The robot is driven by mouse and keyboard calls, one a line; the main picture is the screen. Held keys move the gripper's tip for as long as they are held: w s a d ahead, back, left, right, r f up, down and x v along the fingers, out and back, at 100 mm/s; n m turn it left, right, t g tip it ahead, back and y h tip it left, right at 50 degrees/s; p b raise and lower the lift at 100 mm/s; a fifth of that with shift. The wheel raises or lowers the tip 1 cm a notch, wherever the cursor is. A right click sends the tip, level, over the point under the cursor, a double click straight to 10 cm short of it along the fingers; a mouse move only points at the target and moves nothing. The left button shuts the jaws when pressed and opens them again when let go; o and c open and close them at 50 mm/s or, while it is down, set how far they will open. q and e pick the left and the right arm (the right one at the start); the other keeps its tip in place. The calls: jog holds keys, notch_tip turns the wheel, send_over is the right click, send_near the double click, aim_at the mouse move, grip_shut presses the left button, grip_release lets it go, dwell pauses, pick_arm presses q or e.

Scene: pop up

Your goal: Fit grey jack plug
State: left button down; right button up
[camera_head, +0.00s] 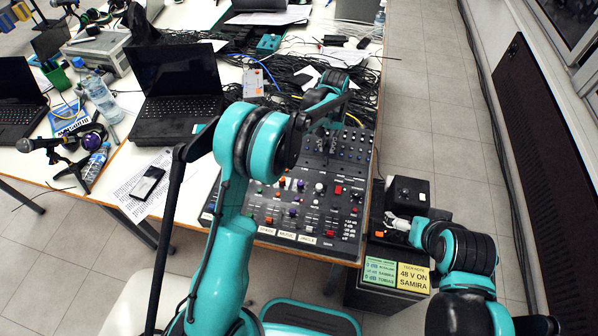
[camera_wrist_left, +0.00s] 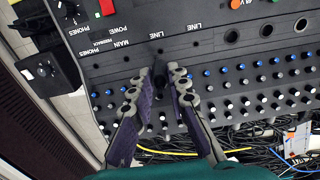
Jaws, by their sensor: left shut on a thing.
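My left gripper (camera_head: 331,122) reaches over the far part of the black audio mixer (camera_head: 325,200). In the left wrist view its two fingers (camera_wrist_left: 160,76) are closed around a small dark piece (camera_wrist_left: 160,71), probably the grey jack plug, mostly hidden by the fingertips. The tips are over the mixer panel, near labels reading MAIN, LINE and PHONES and small round holes. I cannot tell whether the plug touches a hole. In the head view my arm hides the plug. My right gripper (camera_head: 404,224) is beside a small black box at the right; its fingers are unclear.
The small black box (camera_head: 410,192) stands right of the table by labelled cases (camera_head: 397,273). The floor to the right is clear.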

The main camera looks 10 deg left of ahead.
pick_arm(q)
jog(key=shift+f, duration=0.1)
dwell(0.5)
jog(key=shift+f+b, duration=1.2)
jog(key=shift+f, duration=0.3)
jog(key=shift+f+b, duration=0.15)
jog(key=shift+b, duration=0.15)
jog(key=shift+f+b, duration=1.2)
jog(key=shift+f, duration=0.55)
jog(key=c, duration=1.4)
grip_release()
jog(key=shift+r, duration=0.15)
